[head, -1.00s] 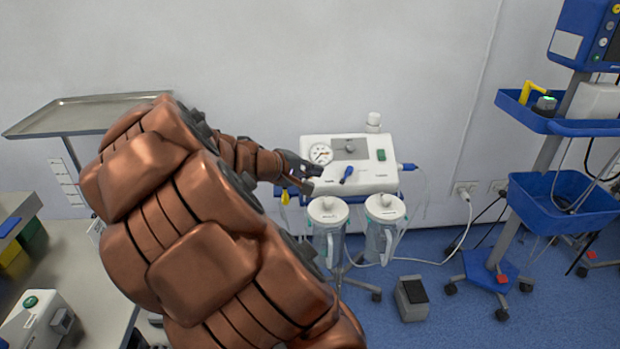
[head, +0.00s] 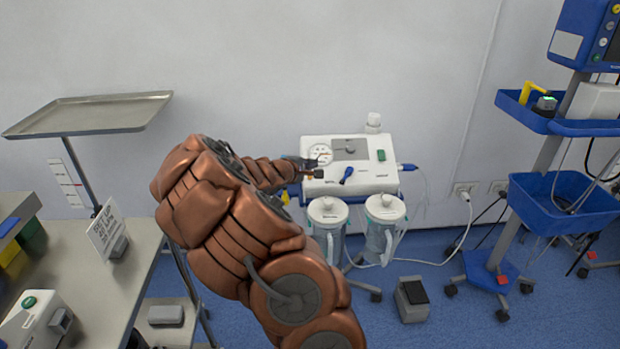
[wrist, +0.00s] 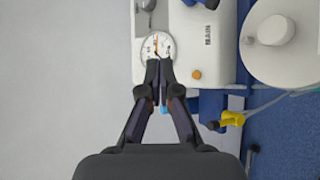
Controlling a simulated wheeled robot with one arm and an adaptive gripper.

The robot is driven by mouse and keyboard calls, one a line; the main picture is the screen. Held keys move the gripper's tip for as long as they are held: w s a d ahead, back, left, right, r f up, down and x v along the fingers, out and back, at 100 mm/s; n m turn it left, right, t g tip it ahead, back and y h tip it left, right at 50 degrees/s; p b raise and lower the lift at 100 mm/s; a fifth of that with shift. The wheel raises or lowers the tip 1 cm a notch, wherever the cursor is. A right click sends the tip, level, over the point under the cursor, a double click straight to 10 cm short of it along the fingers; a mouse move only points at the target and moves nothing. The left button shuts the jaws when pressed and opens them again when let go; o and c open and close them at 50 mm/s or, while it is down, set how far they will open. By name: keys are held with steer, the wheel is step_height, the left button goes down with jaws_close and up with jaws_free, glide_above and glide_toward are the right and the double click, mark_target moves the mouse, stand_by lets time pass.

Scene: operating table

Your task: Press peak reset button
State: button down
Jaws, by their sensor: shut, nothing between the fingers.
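A white suction unit (head: 375,180) stands against the wall, with a round dial gauge (head: 320,153) at its left, a dark knob and a green switch. In the wrist view the gauge (wrist: 158,46) is partly covered by my fingertips. A small orange button (wrist: 196,74) sits on the unit's face, right of the fingertips. No label names a peak reset button legibly. My gripper (wrist: 160,66) is shut and empty, its tips over the gauge's lower edge; contact cannot be told. In the head view my gripper (head: 314,171) is at the unit's left front.
Two clear canisters (head: 328,212) (head: 384,212) hang in front of the unit. A wheeled stand with blue baskets (head: 545,200) is at right. A steel tray (head: 90,114) and a worktable (head: 100,285) are at left. A foot pedal (head: 411,298) lies on the floor.

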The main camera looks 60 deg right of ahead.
mark_target(310, 177)
steer(key=shift+f, duration=0.1)
steer(key=w+d+f, duration=0.3)
steer(key=d+f, duration=0.1)
steer(key=f, duration=0.3)
steer(key=shift+w+b, duration=0.15)
steer(key=shift+b, duration=0.2)
steer(key=shift+f, duration=0.1)
stand_by(1.4)
steer(key=shift+w+d+f+b, duration=0.15)
steer(key=shift+f+b, duration=0.1)
steer(key=shift+b, duration=0.4)
